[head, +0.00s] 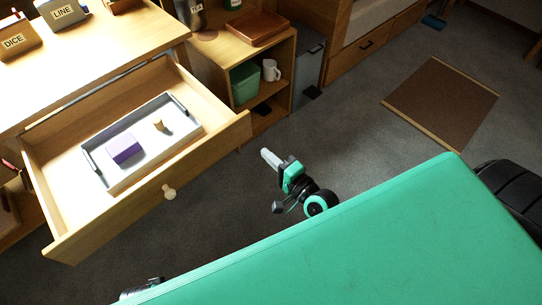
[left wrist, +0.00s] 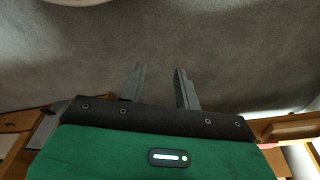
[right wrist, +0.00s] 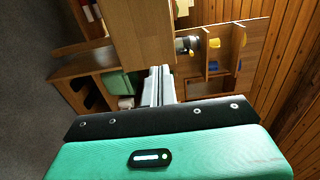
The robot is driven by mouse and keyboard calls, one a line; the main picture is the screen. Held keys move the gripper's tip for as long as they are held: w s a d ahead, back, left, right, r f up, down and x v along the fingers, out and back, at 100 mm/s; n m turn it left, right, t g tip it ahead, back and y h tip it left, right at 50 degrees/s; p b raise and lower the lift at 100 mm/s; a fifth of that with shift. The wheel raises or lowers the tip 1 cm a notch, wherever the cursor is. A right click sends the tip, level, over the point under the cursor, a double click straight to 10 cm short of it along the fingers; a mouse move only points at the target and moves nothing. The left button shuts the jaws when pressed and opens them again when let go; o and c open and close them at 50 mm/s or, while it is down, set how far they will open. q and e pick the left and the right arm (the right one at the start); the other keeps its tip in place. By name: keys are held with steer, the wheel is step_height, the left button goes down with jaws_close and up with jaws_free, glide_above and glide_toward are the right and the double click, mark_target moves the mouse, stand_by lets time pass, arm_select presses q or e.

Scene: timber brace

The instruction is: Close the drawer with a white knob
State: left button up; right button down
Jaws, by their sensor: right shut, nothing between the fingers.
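The drawer (head: 62,240) is pulled well out of the wooden desk in the head view. Inside the drawer lies a grey tray (head: 150,172) with a purple box (head: 125,148) and a small tan piece (head: 159,125). My right gripper (head: 266,155) is shut and empty, to the right of the drawer front and apart from it. Its closed fingers also show in the right wrist view (right wrist: 158,84). My left gripper (left wrist: 160,86) is open and empty in the left wrist view, with grey surface beyond it.
A low wooden shelf (head: 285,75) right of the desk holds a green bin (head: 245,82), a white mug (head: 271,70) and a brown tray (head: 258,28) on top. A brown mat (head: 442,100) lies on the floor.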

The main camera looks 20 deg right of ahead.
mark_target(237, 128)
steer(key=x, duration=1)
steer(key=shift+w+a+f, duration=0.1)
steer(key=shift+w, duration=0.3)
arm_select(q)
steer(key=shift+s+f, duration=0.1)
steer(key=shift+f, duration=0.45)
arm_select(e)
steer(key=shift+w, duration=0.1)
